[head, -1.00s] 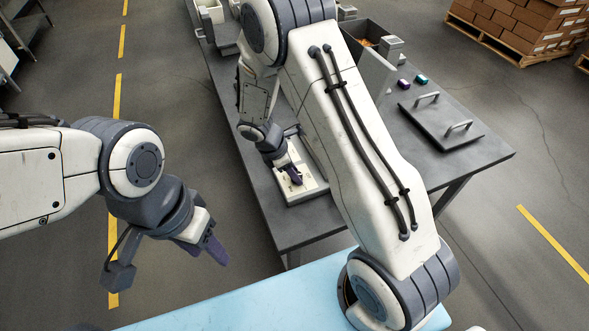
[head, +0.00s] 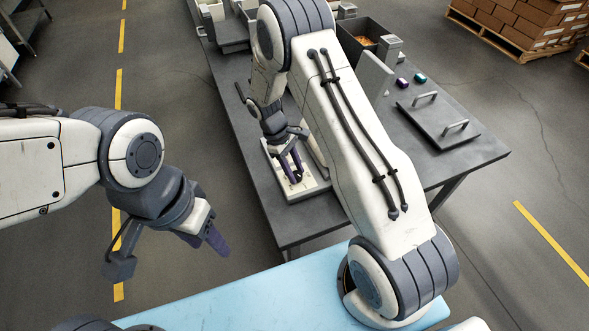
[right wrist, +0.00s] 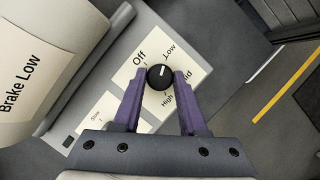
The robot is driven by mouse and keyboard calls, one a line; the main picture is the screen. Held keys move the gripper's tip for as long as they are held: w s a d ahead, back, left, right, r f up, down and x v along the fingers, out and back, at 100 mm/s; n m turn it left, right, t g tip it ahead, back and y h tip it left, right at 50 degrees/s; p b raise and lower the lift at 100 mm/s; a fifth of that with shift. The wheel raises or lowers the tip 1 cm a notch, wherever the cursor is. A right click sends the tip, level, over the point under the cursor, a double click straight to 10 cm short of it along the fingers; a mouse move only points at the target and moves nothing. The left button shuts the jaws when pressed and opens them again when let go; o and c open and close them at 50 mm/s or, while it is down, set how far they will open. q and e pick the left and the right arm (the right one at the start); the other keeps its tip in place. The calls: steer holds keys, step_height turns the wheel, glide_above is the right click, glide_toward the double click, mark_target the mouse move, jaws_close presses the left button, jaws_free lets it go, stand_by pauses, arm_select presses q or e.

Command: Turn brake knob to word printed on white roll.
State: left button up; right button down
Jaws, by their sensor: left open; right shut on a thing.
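The white roll (right wrist: 45,65) fills the left of the right wrist view and bears the printed words "Brake Low". The black brake knob (right wrist: 160,77) sits on a pale panel (right wrist: 132,68) with the labels Off, Low, High and a partly hidden one ending in "id". Its white mark slants up and right, roughly toward Low. My right gripper (right wrist: 160,78) has its purple fingers shut on the knob, one on each side. In the head view the right gripper (head: 293,178) is over the panel. My left gripper (head: 215,240) is open and empty, away from the table.
My right arm covers the table's middle. The floor around my left gripper is clear.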

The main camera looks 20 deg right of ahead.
steer(key=shift+m, duration=0.6)
steer(key=shift+c, duration=2.2)
jaws_free()
steer(key=b+v, duration=0.1)
steer(key=v, duration=0.9)
steer(key=shift+w+r, duration=0.25)
